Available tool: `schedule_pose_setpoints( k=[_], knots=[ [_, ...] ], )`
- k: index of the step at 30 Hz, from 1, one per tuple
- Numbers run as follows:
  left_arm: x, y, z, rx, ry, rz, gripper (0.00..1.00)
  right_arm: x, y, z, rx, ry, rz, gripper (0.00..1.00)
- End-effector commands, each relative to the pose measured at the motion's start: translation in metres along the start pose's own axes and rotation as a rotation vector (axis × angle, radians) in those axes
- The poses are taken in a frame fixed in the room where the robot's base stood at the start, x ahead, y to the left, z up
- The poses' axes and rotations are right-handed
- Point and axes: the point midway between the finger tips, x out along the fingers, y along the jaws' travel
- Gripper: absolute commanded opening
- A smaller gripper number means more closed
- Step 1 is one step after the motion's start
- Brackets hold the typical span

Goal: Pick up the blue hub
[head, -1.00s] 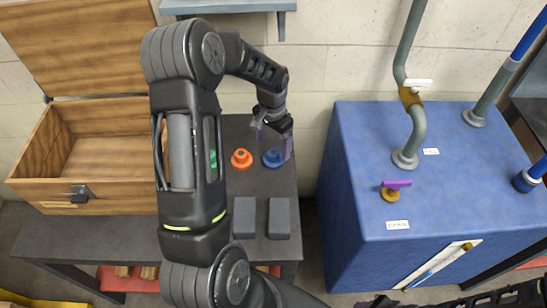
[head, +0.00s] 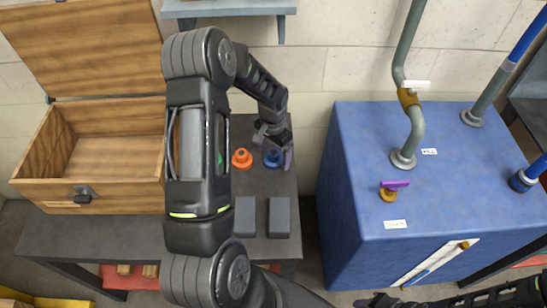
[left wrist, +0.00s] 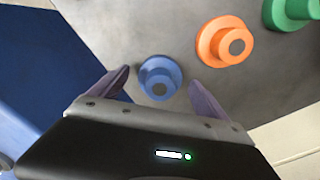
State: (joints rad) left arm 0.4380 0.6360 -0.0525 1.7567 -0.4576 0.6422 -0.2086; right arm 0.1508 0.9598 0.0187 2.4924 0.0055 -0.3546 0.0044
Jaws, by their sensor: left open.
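The blue hub (head: 272,159) is a round flanged piece on the dark table, right of the orange hub (head: 241,158). In the left wrist view the blue hub (left wrist: 159,78) shows between and ahead of the two purple-grey fingers. My left gripper (head: 272,150) is over the blue hub, partly covering it in the head view. In the left wrist view my left gripper (left wrist: 163,95) is open and empty, with its fingers on either side of the hub. I cannot tell the exact height left above it. My right arm shows at the lower right, its jaws not clear.
The orange hub (left wrist: 225,41) is close beside the blue one, and a green hub (left wrist: 290,12) lies beyond it. Two grey blocks (head: 245,217) lie nearer on the table. An open wooden chest (head: 110,193) stands left; a blue cabinet (head: 350,190) with pipes stands right.

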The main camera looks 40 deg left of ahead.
Motion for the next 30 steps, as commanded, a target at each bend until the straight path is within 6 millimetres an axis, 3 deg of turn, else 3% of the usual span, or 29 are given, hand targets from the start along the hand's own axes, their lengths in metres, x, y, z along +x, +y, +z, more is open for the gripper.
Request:
schedule_pose_setpoints(
  k=[5,30],
  knots=[
    [-0.0002,0.0,0.0,0.0,0.0,0.0,0.79,-0.0001,-0.0001,0.0,0.0,0.0,0.0,0.36],
    [-0.0002,0.0,-0.0001,0.0,0.0,0.0,0.1,-0.0001,-0.0001,-0.0001,0.0,0.0,0.0,0.36]
  ],
)
